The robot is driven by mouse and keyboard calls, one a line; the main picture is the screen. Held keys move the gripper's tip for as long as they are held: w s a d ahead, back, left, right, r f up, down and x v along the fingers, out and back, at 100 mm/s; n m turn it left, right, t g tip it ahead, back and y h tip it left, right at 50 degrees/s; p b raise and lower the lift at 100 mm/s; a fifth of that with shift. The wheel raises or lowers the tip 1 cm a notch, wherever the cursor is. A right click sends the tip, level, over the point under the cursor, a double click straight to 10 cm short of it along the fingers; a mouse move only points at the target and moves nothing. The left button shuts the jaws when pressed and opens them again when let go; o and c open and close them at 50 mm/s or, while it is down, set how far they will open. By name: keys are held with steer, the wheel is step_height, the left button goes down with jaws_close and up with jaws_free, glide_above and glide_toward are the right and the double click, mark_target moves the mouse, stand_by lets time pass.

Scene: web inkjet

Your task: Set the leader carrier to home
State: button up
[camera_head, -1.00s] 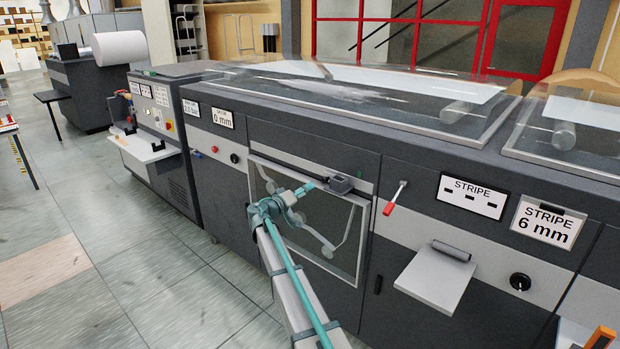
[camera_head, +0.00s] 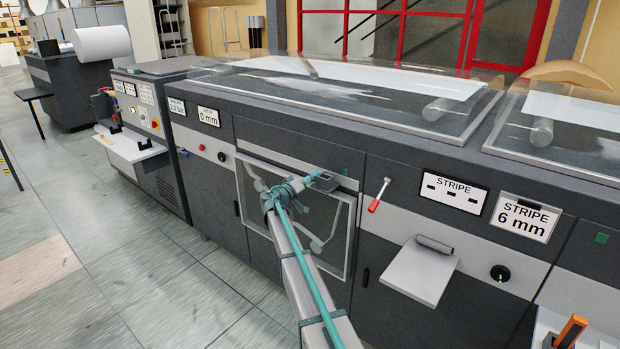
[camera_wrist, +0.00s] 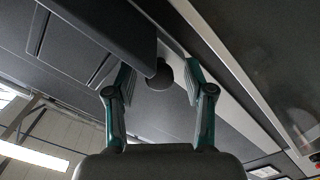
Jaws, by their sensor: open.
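The likely leader carrier is a small dark grey block (camera_head: 324,182) on the light rail above the glazed window of the press front. In the wrist view a long dark block (camera_wrist: 105,25) reaches in from the top left. A dark round knob (camera_wrist: 160,76) shows at its end. My gripper (camera_wrist: 158,74) is open, with one finger on each side of the knob. I cannot tell whether either finger touches it. In the head view my gripper (camera_head: 312,177) is at the block, and my arm hides part of the window.
A red-tipped lever (camera_head: 377,196) sticks out just right of the carrier. A grey shelf (camera_head: 420,272) juts out further right, below the "STRIPE" (camera_head: 453,192) and "STRIPE 6 mm" (camera_head: 525,217) signs. A clear cover (camera_head: 350,95) lies on top. The floor (camera_head: 150,270) at left is open.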

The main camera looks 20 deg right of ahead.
steer(key=shift+d, duration=0.1)
jaws_close()
stand_by(0.4)
